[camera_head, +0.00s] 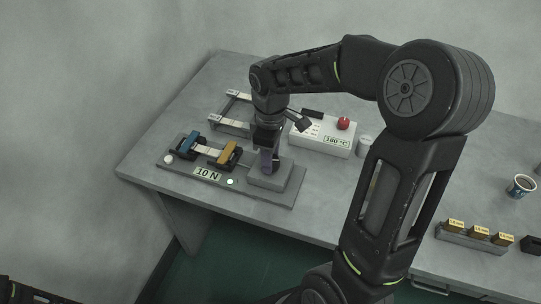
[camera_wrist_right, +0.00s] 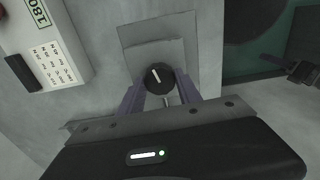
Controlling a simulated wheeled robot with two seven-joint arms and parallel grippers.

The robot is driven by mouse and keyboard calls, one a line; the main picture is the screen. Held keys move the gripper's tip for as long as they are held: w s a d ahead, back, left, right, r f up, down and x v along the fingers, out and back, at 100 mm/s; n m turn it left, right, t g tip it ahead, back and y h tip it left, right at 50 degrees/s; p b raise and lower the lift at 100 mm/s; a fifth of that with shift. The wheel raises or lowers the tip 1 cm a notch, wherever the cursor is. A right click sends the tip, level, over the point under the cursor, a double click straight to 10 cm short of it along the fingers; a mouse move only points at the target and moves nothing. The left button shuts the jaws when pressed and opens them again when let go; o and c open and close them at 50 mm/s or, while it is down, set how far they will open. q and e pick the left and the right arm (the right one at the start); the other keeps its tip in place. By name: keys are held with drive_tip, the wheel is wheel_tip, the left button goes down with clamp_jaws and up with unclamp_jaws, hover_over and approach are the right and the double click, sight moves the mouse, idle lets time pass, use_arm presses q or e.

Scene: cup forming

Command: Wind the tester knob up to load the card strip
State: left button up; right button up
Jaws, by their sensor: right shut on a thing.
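The tester (camera_head: 285,196) is a grey plate on the bench with a blue clamp (camera_head: 187,140) and a yellow clamp (camera_head: 228,154). The pale card strip (camera_head: 206,150) spans between the clamps. A label (camera_head: 207,174) on the front reads 10 N, with a small lit green light (camera_head: 231,181) beside it. The black knob (camera_wrist_right: 159,76) with a white pointer line shows in the right wrist view. My right gripper (camera_head: 267,168) points down over the block at the tester's right end. Its purple fingers are shut on the knob, one each side. My left gripper is out of view.
A white box (camera_head: 322,139) with a red button (camera_head: 343,123) and a temperature label stands behind the tester. A metal frame (camera_head: 236,110) lies further back. A paper cup (camera_head: 521,186) and a rack of yellow-topped blocks (camera_head: 470,239) are at the right.

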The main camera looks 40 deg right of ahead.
clamp_jaws()
drive_tip(key=shift+m, duration=0.4)
drive_tip(key=shift+m+b, duration=0.55)
drive_tip(key=shift+m, duration=2.05)
drive_tip(key=o, duration=0.6)
unclamp_jaws()
drive_tip(key=shift+r, duration=3.9)
